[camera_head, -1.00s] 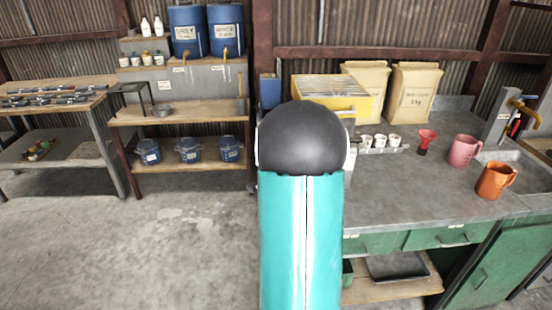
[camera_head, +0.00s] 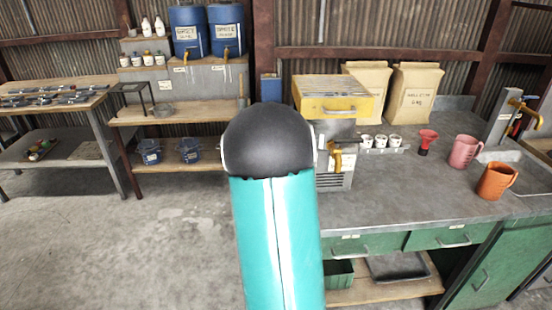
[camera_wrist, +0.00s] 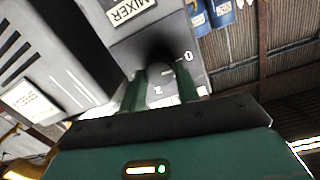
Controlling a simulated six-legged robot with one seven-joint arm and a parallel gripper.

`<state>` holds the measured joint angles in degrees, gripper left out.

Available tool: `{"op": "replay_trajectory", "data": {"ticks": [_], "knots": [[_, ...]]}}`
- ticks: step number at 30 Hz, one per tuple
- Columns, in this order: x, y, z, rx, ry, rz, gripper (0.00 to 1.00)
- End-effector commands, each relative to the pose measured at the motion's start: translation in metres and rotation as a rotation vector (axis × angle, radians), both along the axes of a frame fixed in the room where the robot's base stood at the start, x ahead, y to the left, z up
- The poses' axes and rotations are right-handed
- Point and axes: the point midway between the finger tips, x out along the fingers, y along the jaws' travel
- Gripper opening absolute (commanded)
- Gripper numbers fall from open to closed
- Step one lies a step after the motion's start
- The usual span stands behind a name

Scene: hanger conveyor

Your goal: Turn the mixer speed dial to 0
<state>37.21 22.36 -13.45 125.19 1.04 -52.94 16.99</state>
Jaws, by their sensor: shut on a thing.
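In the wrist view, a grey mixer housing (camera_wrist: 112,28) carries a MIXER label (camera_wrist: 131,11). A 0 mark (camera_wrist: 188,56) is printed beside a dark, shadowed spot where the speed dial sits. My gripper (camera_wrist: 160,76) has its two green fingers at this spot, shut on the dial. The dial is mostly hidden by the fingers and shadow, so its pointer setting cannot be read. Another small mark (camera_wrist: 158,90) shows between the fingers. In the head view, my arm hides the gripper and the dial.
A counter (camera_head: 400,205) at right holds a yellow-topped unit (camera_head: 333,105), paper sacks (camera_head: 415,92), a red funnel (camera_head: 426,140), a pink jug (camera_head: 464,152) and an orange jug (camera_head: 496,181). Shelves with blue drums (camera_head: 188,32) stand at the back left. The floor at left is clear.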

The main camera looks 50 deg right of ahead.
Motion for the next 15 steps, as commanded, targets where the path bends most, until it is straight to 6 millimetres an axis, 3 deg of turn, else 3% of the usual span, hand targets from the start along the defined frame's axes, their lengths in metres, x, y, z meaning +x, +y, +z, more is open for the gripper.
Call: {"op": "replay_trajectory", "data": {"ticks": [15], "knots": [[0.0009,-0.0012,0.0024,-0.029,0.024,0.0,0.09]]}}
